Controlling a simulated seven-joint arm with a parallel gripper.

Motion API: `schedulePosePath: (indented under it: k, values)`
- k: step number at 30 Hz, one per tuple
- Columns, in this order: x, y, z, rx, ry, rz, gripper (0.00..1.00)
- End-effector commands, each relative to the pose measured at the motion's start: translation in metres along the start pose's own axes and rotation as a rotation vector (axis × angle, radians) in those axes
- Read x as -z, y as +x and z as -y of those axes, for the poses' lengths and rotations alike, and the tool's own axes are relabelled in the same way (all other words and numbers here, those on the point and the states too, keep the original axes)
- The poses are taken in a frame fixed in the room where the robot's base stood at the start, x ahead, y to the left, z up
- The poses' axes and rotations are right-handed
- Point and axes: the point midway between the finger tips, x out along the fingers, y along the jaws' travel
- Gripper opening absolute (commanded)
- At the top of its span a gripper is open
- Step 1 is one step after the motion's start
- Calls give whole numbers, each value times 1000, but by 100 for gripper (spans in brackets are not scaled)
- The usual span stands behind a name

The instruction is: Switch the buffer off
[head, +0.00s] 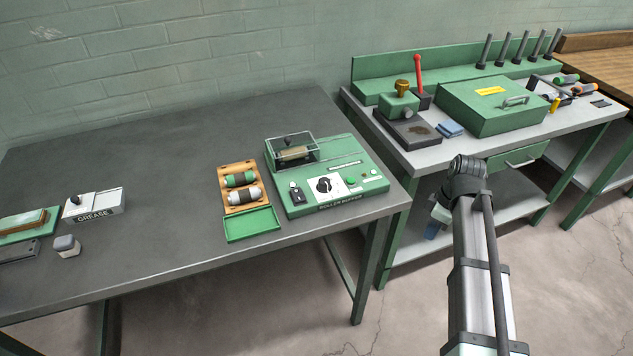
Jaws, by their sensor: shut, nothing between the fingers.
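The roller buffer (350,156) is a flat green machine on the right part of the dark grey table, labelled "ROLLER BUFFER" on its front edge. A clear box-shaped cover (291,151) stands over a tan roller at its back left. A black rotary knob (324,185) sits on a white dial plate in the middle of its front. A small black switch-like part (297,194) is left of the dial, and small controls are to its right. Dial markings are too small to read. My arm rises at the lower right, apart from the buffer; its gripper is not visible.
A wooden tray (224,193) with two rollers and a green tray (252,224) lie left of the buffer. A grease box (95,204) is farther left. A second bench (400,257) at right holds a green case (490,104) and tools. The table between grease box and trays is clear.

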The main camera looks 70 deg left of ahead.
Motion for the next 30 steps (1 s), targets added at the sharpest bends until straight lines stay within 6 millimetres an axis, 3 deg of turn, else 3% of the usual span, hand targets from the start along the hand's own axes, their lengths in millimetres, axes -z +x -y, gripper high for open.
schedulePosePath:
  k: [1,9,14,24,30]
  values:
    - [19,-15,0,-9,-47,-4,0]
    - [103,-75,18,-44,-281,-14,0]
    - [148,-97,39,-66,-402,4,0]
    - [246,-147,98,-123,-667,45,0]
    - [294,-174,138,-153,-808,66,0]
